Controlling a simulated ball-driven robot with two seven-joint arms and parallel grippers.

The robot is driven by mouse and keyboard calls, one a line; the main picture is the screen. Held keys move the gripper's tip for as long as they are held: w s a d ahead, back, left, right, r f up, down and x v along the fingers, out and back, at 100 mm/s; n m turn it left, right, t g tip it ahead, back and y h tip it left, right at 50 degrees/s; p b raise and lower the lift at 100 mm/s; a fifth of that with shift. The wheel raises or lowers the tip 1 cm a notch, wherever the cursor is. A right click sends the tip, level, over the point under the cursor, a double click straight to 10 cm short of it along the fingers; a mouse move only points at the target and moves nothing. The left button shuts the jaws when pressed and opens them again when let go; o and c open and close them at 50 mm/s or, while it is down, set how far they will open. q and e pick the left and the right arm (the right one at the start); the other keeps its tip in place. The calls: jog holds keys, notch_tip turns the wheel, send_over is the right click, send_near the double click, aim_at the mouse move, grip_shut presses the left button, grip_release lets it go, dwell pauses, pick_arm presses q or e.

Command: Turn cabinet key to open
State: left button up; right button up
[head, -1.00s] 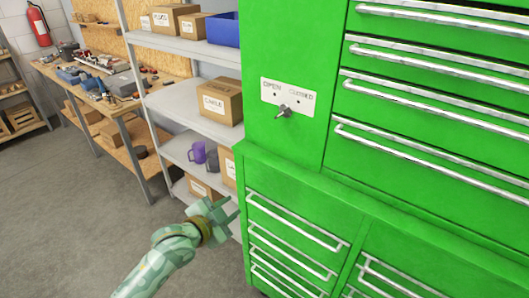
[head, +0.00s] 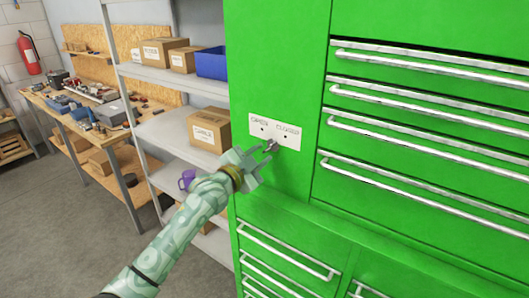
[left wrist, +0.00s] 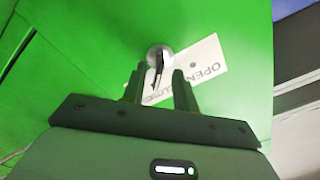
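The green cabinet (head: 275,60) has a white plate (head: 288,130) with the words for open and closed. A small grey metal key (head: 271,146) sits at the plate's lower edge. My left gripper (head: 264,157) is open in front of the key in the head view. In the left wrist view, the key (left wrist: 157,60) with its round metal lock lies just beyond and between the two spread fingertips (left wrist: 158,80). The fingers are not closed on it. The plate (left wrist: 205,68) appears turned over there, partly hidden by a finger. My right gripper is out of view.
Drawers with long silver handles (head: 400,130) project from the cabinet right of the key. A grey shelf (head: 170,75) with boxes and a blue bin (head: 211,63) stands to the left. A workbench (head: 85,115) with tools is farther back.

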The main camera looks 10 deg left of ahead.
pick_arm(q)
jog(key=shift+x, duration=1.25)
grip_shut()
